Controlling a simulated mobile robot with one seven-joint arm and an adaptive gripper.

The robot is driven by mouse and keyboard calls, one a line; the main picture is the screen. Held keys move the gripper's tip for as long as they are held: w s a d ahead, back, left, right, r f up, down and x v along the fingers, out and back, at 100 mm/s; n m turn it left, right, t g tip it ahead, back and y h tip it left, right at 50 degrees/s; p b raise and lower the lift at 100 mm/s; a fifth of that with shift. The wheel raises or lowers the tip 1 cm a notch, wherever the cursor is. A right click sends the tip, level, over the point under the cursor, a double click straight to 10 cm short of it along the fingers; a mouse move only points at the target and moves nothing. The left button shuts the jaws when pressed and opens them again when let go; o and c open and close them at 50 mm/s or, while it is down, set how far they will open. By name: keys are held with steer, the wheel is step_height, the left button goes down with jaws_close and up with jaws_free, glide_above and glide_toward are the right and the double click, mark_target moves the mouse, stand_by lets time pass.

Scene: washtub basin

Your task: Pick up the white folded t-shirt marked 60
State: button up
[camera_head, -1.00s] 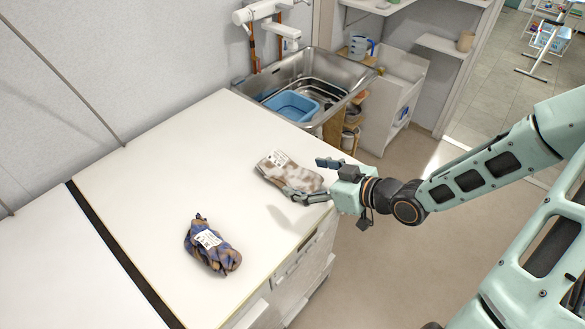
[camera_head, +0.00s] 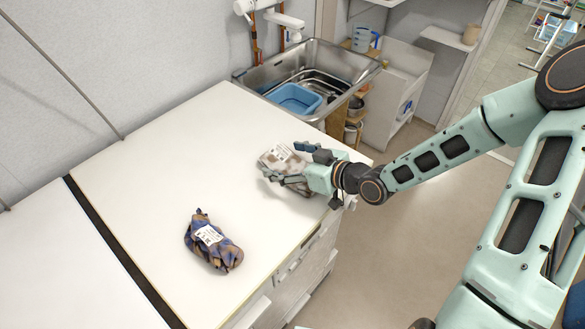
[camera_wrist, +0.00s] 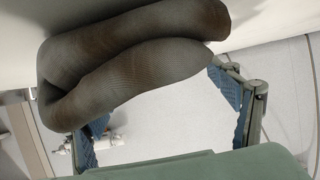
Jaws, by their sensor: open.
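A folded whitish cloth with brown blotches (camera_head: 271,158) lies on the white worktop near its right edge. It bears a white label whose number I cannot read. My gripper (camera_head: 287,163) is open at this cloth, with one finger on its far side and one on its near side. Part of the cloth is hidden by my gripper. In the wrist view the folded cloth (camera_wrist: 130,65) looks grey-brown and fills the upper left. The blue finger pads show below and to the right of it. I cannot tell if they touch it.
A blue and brown plaid folded cloth (camera_head: 212,243) with a white label lies nearer on the worktop (camera_head: 150,190). A metal sink (camera_head: 335,68) with a blue basin (camera_head: 294,98) stands behind.

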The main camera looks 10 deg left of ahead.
steer(key=shift+x, duration=1.1)
steer(key=c, duration=1.3)
steer(key=shift+r, duration=0.1)
